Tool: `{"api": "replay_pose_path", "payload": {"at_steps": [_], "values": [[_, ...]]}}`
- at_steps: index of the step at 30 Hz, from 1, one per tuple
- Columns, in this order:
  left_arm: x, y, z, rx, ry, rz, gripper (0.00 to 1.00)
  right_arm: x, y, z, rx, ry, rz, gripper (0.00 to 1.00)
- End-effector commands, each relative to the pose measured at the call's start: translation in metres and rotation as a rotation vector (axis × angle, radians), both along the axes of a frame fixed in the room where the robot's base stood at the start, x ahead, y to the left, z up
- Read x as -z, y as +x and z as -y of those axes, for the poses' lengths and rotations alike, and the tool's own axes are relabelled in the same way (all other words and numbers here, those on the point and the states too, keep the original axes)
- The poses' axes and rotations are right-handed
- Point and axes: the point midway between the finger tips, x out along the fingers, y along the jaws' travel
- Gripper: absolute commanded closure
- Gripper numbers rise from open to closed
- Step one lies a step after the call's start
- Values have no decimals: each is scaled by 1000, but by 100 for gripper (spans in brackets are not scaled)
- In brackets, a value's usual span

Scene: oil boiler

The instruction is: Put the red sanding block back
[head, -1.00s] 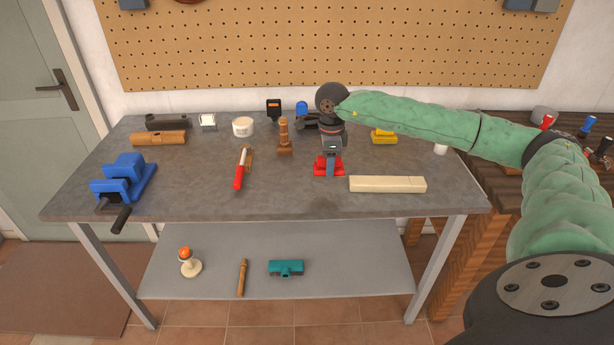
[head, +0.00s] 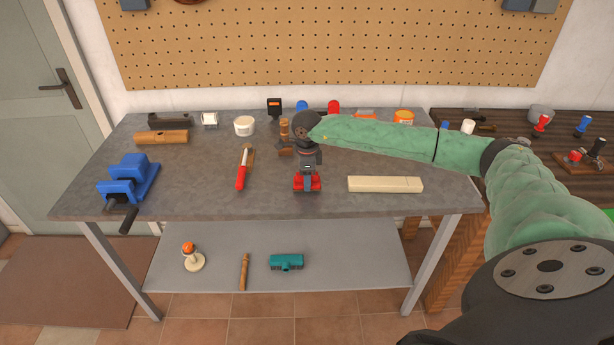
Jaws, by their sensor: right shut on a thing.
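The red sanding block (head: 315,181) is in front of the middle of the grey workbench (head: 250,205) top, left of a pale wooden bar. My right gripper (head: 307,182) points down from above and is shut on the block, with red showing on both sides of the dark fingers. The block's underside is hidden, so I cannot tell whether it touches the bench or hangs just above it. My left gripper is not in view.
The pale wooden bar (head: 385,184) lies right of the block. A red-handled tool (head: 242,172) lies to the left, and a blue vise (head: 130,182) stands at the left edge. Jars and tools line the back. Bench space between the red-handled tool and the block is clear.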

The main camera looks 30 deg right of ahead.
Motion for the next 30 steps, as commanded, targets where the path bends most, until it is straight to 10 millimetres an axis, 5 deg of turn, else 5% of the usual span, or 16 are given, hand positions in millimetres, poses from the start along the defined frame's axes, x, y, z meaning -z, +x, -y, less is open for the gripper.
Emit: {"api": "replay_pose_path", "payload": {"at_steps": [19,20,22,30], "values": [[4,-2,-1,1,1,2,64,10,0,0,0,0,0,75],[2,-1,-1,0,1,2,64,10,0,0,0,0,0,47],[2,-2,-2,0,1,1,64,10,0,0,0,0,0,34],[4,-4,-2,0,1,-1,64,9,0,0,0,0,0,32]]}}
